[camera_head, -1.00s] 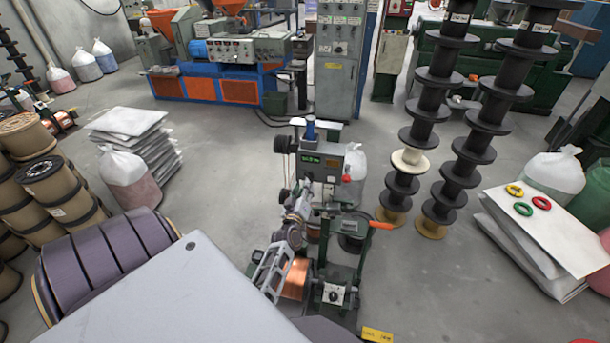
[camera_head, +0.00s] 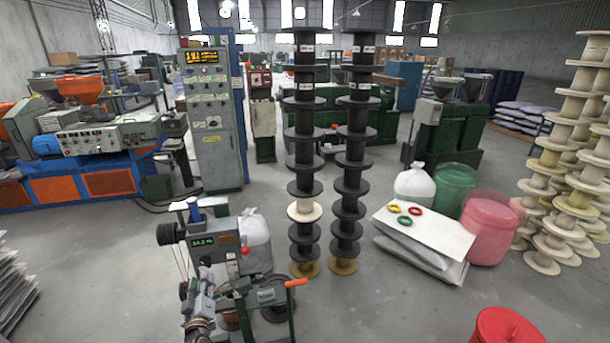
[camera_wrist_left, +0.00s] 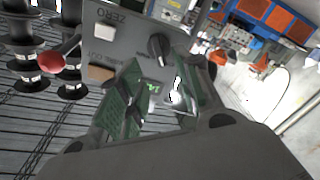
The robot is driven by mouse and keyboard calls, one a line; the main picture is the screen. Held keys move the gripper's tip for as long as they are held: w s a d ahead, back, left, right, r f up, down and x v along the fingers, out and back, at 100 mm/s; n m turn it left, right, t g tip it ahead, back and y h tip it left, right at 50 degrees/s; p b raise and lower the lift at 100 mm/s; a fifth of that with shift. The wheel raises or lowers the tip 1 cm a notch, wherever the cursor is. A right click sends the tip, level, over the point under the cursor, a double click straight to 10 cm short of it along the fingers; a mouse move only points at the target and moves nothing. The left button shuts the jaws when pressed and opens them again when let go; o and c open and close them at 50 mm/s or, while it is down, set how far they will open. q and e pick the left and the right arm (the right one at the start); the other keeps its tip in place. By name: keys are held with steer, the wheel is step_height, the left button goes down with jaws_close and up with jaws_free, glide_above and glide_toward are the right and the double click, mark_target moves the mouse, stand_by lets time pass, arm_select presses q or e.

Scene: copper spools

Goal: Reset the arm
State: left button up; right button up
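My left gripper (camera_head: 201,288) is low in the head view, in front of the small grey winding machine (camera_head: 225,245) with its green-lit display. In the left wrist view its two green-padded fingers (camera_wrist_left: 158,98) stand apart with nothing held between them. I cannot tell the exact gap between the fingers and the panel. My right gripper is not in view.
Two tall stacks of black spools (camera_head: 305,150) stand right of the machine. An orange-handled lever (camera_head: 296,283) juts out at its right. A white board (camera_head: 425,225) with coloured rings lies on sacks. A red container (camera_head: 508,328) is at the lower right. Floor between is clear.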

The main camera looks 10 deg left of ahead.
arm_select(q)
steer(key=d+f+m+g+h, duration=0.1)
steer(key=d+f+m+h, duration=0.1)
steer(key=d+f, duration=0.5)
steer(key=d+f+m+g+h, duration=0.1)
steer(key=d+f+m+h, duration=0.15)
steer(key=f, duration=0.85)
steer(key=s+d+f+m+g+h, duration=0.2)
steer(key=s+d+f, duration=0.3)
steer(key=f, duration=0.3)
steer(key=s+d+f+m+g+h, duration=0.2)
steer(key=s+d+f, duration=0.25)
steer(key=f, duration=0.45)
steer(key=s+f+m+g, duration=0.2)
steer(key=s+f, duration=0.4)
steer(key=s, duration=0.6)
steer(key=s+d+f+m+g, duration=0.1)
steer(key=s+f+m+g, duration=0.1)
steer(key=s+f+g, duration=0.2)
steer(key=s+f+m+g, duration=0.2)
steer(key=s+f, duration=0.7)
steer(key=s, duration=1)
steer(key=shift+s+d+f+m+g, duration=0.15)
steer(key=shift+s+d+m+g, duration=0.15)
steer(key=shift+s+m+g, duration=0.15)
